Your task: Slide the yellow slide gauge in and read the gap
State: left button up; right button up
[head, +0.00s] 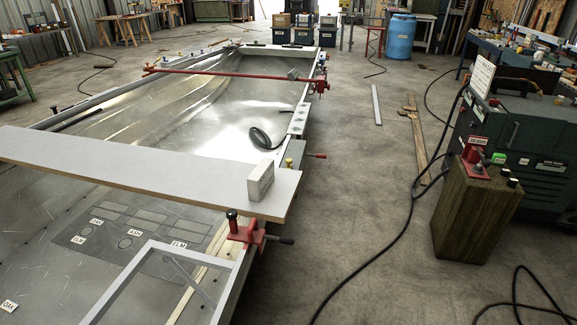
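I cannot clearly make out a yellow slide gauge in the head view. A small yellow knob (289,163) shows at the frame's right edge, just behind the pale plank; it is too small to tell whether it belongs to the gauge. The pale plank (150,165) lies across the long metal hull frame (298,122). A light grey block (260,181) with faint markings stands on the plank near its right end. No gap or reading can be made out. Neither of my grippers is in view.
A red clamp (246,232) sits on the frame's edge below the plank. A red bar (225,74) spans the far hull. A wooden pedestal (475,210) with red and green controls stands right, beside a dark machine (515,140).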

aim_at(287, 160)
jog(key=i+l+u, duration=0.1)
jog(key=i+l, duration=0.75)
